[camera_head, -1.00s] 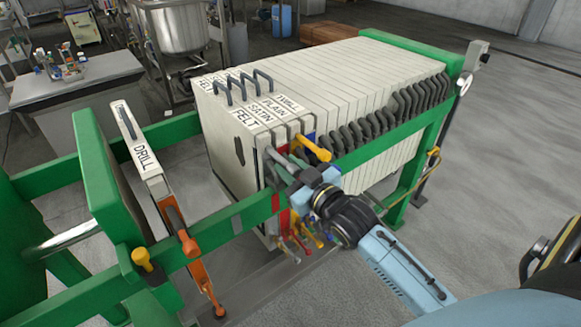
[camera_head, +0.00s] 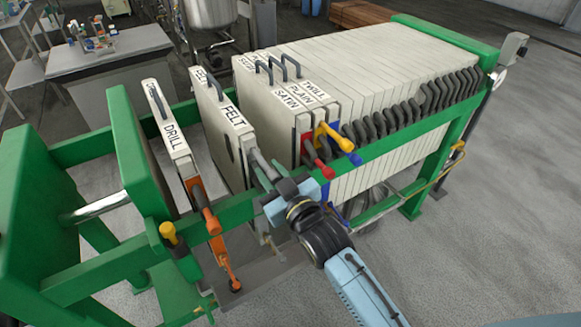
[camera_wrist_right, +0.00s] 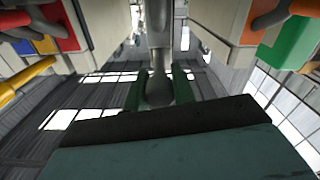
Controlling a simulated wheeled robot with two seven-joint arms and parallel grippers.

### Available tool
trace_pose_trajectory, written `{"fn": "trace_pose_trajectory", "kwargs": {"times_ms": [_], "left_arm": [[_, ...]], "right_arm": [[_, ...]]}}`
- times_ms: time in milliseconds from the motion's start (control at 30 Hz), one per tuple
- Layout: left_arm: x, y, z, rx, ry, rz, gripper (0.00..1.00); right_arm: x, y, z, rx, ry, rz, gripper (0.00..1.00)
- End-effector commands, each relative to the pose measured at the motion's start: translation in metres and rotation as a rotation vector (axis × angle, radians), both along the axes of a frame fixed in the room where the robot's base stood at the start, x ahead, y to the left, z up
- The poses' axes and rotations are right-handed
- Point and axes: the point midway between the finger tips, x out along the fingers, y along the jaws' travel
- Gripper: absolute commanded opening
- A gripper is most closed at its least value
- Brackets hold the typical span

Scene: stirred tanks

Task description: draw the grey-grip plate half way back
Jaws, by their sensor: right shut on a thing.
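The grey-grip plate, labelled FELT (camera_head: 222,142), stands upright on the green frame. It is apart from both the pack and the DRILL plate (camera_head: 172,135), with a gap on each side. My right gripper (camera_head: 284,187) is shut on the plate's grey grip (camera_head: 263,163) at the near rail. In the right wrist view the fingers (camera_wrist_right: 158,92) close around the rounded end of the grip (camera_wrist_right: 159,60). The gripper hides the grip's tip in the head view. My left gripper is not in view.
The pack (camera_head: 375,90) of pale plates stands to the right, with SATIN, PLAIN and TWILL in front. Their red (camera_head: 316,160), yellow (camera_head: 335,134) and blue grips stick out over the near rail (camera_head: 400,135). The DRILL plate's orange grip (camera_head: 207,210) is to the left.

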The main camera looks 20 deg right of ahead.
Motion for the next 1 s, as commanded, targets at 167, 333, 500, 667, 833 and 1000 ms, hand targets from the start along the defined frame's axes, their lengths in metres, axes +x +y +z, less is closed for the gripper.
{"fn": "trace_pose_trajectory", "kwargs": {"times_ms": [167,333,500,667,833,1000], "left_arm": [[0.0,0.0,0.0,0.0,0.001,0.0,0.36],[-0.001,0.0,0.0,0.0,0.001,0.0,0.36],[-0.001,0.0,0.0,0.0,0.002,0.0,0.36],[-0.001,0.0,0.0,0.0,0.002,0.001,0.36],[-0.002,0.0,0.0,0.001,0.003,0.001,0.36],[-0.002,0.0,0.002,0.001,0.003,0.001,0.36]], "right_arm": [[-0.001,0.001,-0.004,-0.003,0.008,0.001,0.0],[-0.001,-0.001,-0.003,-0.003,0.008,-0.001,0.37],[-0.001,-0.001,-0.002,-0.002,0.003,-0.002,0.47],[-0.001,-0.002,-0.001,-0.002,0.002,-0.003,0.47],[-0.011,-0.005,-0.002,-0.002,0.003,-0.004,0.47],[-0.041,-0.012,-0.002,-0.003,0.005,-0.003,0.47]]}}
